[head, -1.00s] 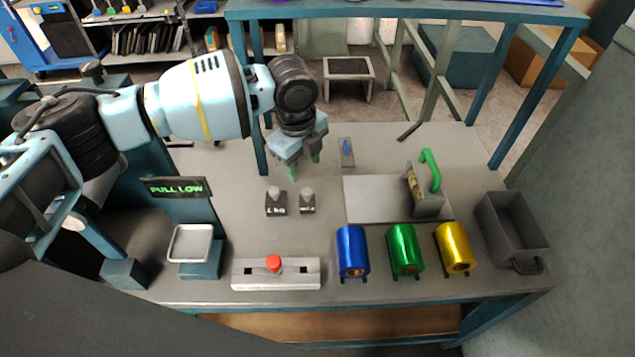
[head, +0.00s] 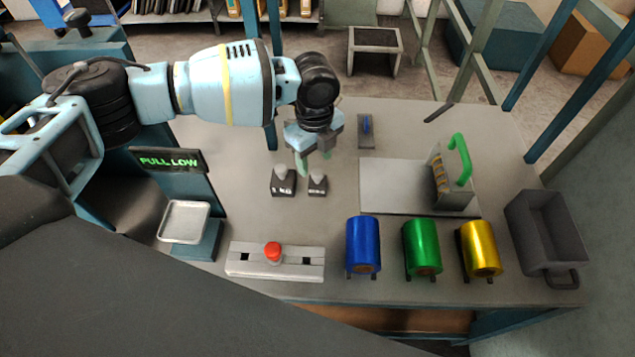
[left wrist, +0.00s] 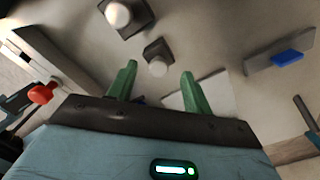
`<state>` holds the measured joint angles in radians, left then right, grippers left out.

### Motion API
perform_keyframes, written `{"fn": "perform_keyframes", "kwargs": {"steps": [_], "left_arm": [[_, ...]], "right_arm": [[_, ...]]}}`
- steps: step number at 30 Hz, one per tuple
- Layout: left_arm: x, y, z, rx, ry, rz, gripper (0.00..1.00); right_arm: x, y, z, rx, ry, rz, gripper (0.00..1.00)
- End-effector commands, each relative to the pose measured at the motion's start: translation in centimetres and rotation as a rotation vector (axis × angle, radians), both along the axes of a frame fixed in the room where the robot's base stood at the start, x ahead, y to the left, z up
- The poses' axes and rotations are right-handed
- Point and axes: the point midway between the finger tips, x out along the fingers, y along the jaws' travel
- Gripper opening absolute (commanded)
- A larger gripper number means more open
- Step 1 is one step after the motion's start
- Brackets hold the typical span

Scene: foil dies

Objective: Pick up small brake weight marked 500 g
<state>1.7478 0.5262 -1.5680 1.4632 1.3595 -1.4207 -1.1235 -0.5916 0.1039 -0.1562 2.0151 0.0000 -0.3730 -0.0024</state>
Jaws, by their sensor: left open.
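Two small dark weights with pale knobs stand side by side on the grey table. The right one (head: 317,185), the smaller, appears to be the 500 g weight, though its label is too small to read surely. The left one (head: 283,181) is larger and seems marked 1 KG. My left gripper (head: 314,160) is open and empty, just behind and above the weights. In the left wrist view, the smaller weight (left wrist: 157,57) shows ahead, between the lines of the green fingers (left wrist: 158,72), apart from them. The larger weight (left wrist: 124,17) is at the top. My right gripper is not seen.
In front stand a block with a red button (head: 273,252), a scale-like tray (head: 184,222), and blue (head: 363,243), green (head: 422,246) and yellow (head: 481,248) foil rolls. A green-handled press (head: 456,185) and a grey bin (head: 545,230) are to the right.

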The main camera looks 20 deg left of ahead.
Motion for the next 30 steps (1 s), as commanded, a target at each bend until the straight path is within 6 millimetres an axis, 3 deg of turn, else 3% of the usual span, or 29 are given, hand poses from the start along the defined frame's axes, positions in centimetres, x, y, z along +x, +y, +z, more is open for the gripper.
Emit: {"fn": "perform_keyframes", "kwargs": {"steps": [10, 20, 30], "left_arm": [[-0.4, -0.6, -4.4, 0.001, 0.003, 0.001, 0.5], [-0.4, -0.6, -4.9, 0.0, 0.001, 0.001, 0.49], [-0.4, -0.6, -4.9, 0.0, 0.002, 0.001, 0.04]], "right_arm": [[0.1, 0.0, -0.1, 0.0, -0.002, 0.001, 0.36], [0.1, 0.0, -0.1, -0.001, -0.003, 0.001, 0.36], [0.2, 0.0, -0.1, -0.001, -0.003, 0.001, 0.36]]}}
